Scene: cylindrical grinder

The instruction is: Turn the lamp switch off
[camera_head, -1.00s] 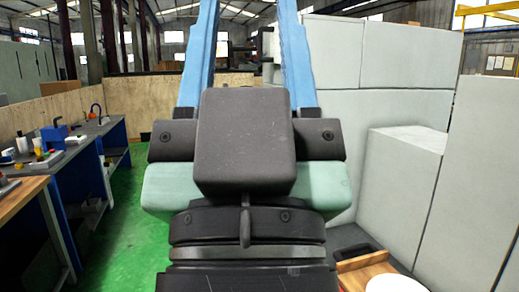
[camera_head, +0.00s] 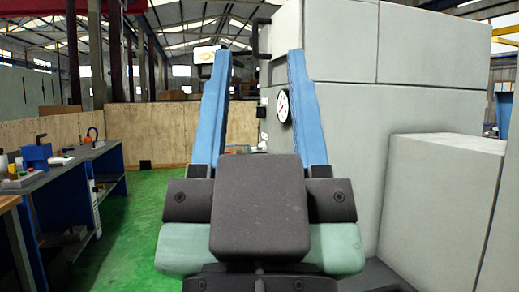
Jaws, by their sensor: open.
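My gripper (camera_head: 258,60) is open and empty, its two long blue fingers pointing ahead and spread wide apart. The large grey machine (camera_head: 345,120) stands ahead and to the right, and the right finger overlaps its near side in the picture. A round white dial (camera_head: 283,106) shows on the machine's side between the fingers. Small white and dark fittings (camera_head: 261,108) sit on the machine's edge beside the dial. I cannot tell whether one of them is the lamp switch. A small bright panel (camera_head: 207,54) shows behind the left fingertip. I cannot identify a lamp for sure.
Blue workbenches (camera_head: 60,190) with tools and small parts run along the left. A low plywood wall (camera_head: 160,137) closes off the back. The green floor (camera_head: 150,210) is clear between bench and machine. A lower grey block (camera_head: 440,210) stands near on the right.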

